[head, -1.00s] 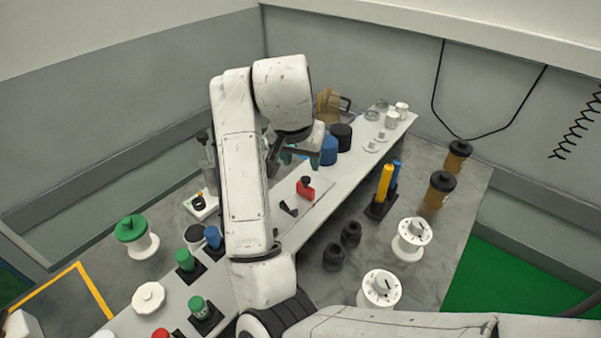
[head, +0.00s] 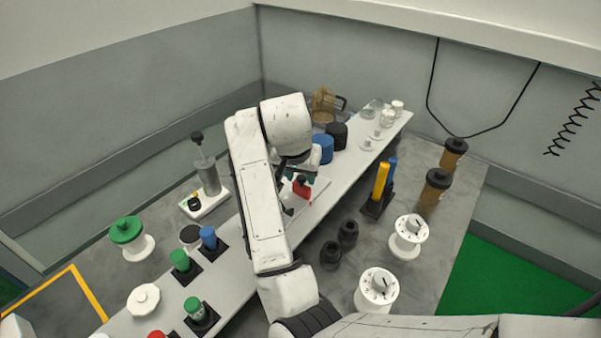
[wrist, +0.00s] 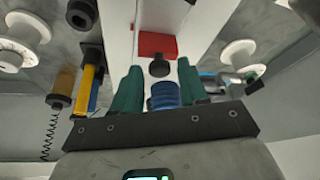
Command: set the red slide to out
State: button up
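The red slide (head: 302,189) is a red block on a pale plate on the long light-grey shelf. In the wrist view the red block (wrist: 157,44) shows at top centre, with a black knob (wrist: 159,67) on its near side. My gripper (head: 299,172) is just above and beside the red slide in the head view, with part of it hidden by my arm. In the wrist view my gripper (wrist: 159,70) has its two green fingers wide apart, and the knob appears in line with the gap. I see no contact between them.
A blue jar (head: 323,147) and a black jar (head: 337,133) stand behind the slide. A black lever (head: 288,211) lies in front of it. Yellow and blue handles (head: 381,182) and dark knobs (head: 347,233) stand to the right. A metal cylinder with a plunger (head: 207,174) stands left.

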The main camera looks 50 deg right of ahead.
aim_at(308, 189)
grip_shut()
dwell(0.3)
jog(key=shift+w+d+p, duration=0.1)
jog(key=shift+d+p, duration=0.6)
jog(key=shift+d, duration=1.45)
jog(key=shift+r, duration=0.1)
jog(key=shift+o, duration=1)
grip_release()
jog(key=shift+d, duration=0.1)
jog(key=v, duration=1)
jog(key=shift+r, duration=0.25)
